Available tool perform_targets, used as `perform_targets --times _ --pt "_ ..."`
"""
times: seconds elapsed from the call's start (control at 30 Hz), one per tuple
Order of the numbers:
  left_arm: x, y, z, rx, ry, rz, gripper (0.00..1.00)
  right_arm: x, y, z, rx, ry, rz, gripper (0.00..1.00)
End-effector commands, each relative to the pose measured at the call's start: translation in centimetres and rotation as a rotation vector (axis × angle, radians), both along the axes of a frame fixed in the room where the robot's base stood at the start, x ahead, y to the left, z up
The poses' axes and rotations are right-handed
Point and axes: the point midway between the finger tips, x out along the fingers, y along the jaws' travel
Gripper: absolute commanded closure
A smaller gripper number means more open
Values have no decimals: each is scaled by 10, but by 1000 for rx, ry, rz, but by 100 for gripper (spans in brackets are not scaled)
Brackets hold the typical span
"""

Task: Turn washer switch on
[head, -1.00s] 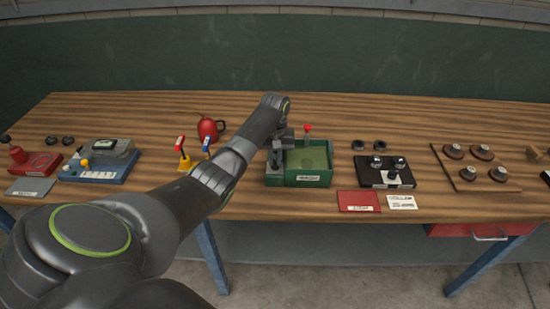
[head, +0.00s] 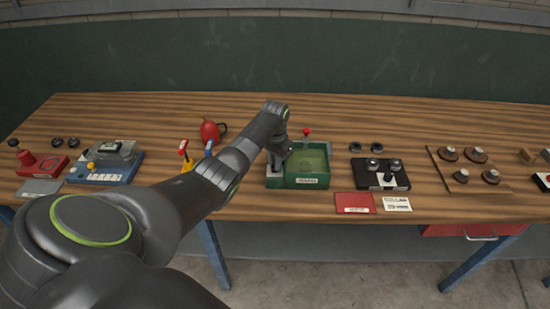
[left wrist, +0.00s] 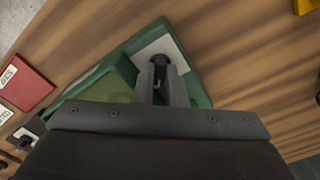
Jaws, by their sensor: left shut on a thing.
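The green box-shaped washer unit (head: 314,183) stands near the front middle of the bench. It has a shallow basin, a label on its front that is too blurred to read, and a red-topped post at its back. In the left wrist view, a pale plate sits in one corner of the unit (left wrist: 205,90), with a small black switch (left wrist: 160,62) on it. My left gripper (head: 277,165) is down at the unit's left side. In the wrist view its fingers (left wrist: 161,80) are closed around the black switch. My right gripper is not in view.
A red jug (head: 211,131) and yellow-based levers (head: 186,166) stand left of the unit. A black knob panel (head: 380,180) is to the right, with a red card (head: 355,203) and a white card (head: 397,204) in front. The bench behind the unit is clear.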

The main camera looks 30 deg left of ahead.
Motion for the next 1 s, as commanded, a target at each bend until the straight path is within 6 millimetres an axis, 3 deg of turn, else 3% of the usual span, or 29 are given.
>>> perform_targets --times 0.6,1.0 --pt "1 0 2 1 -4 -576 100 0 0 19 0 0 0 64" --pt "2 0 2 2 -5 -832 100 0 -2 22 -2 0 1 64"
